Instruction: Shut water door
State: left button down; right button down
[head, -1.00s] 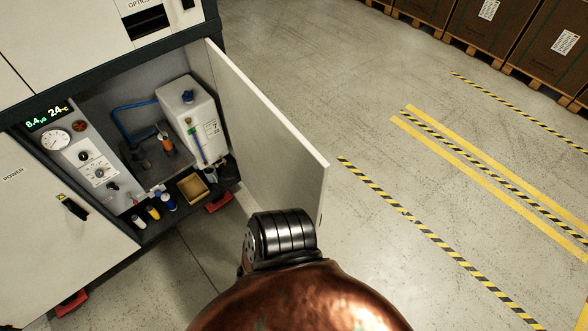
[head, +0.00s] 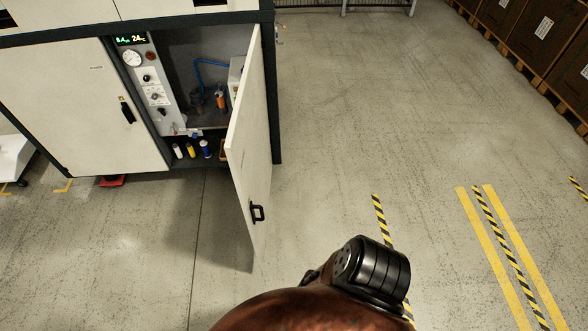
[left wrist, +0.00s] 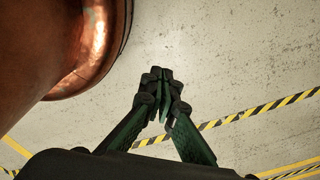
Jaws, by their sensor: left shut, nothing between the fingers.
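The water door, a white cabinet door (head: 255,140), stands open in the head view, swung out toward me from its hinge side at the right of the cabinet. Its black handle (head: 257,212) is low on the door's face. The open compartment (head: 180,70) shows a gauge panel, a blue hose and small bottles; the door partly hides the white tank inside. In the left wrist view my left gripper (left wrist: 158,78) is shut and empty above bare concrete floor, with no door in that view. My right gripper is in neither view.
The closed POWER door (head: 75,110) is left of the open compartment. Striped floor tape (head: 500,255) and crates (head: 525,35) are at the right. The floor (head: 350,120) right of the door is clear. A copper-coloured part of me fills the bottom centre.

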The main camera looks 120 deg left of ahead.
aim_at(247, 145)
jog(key=i, duration=0.7)
jog(key=u, duration=4.45)
jog(key=i, duration=1.7)
jog(key=u, duration=0.95)
jog(key=k, duration=0.8)
jog(key=z, duration=0.7)
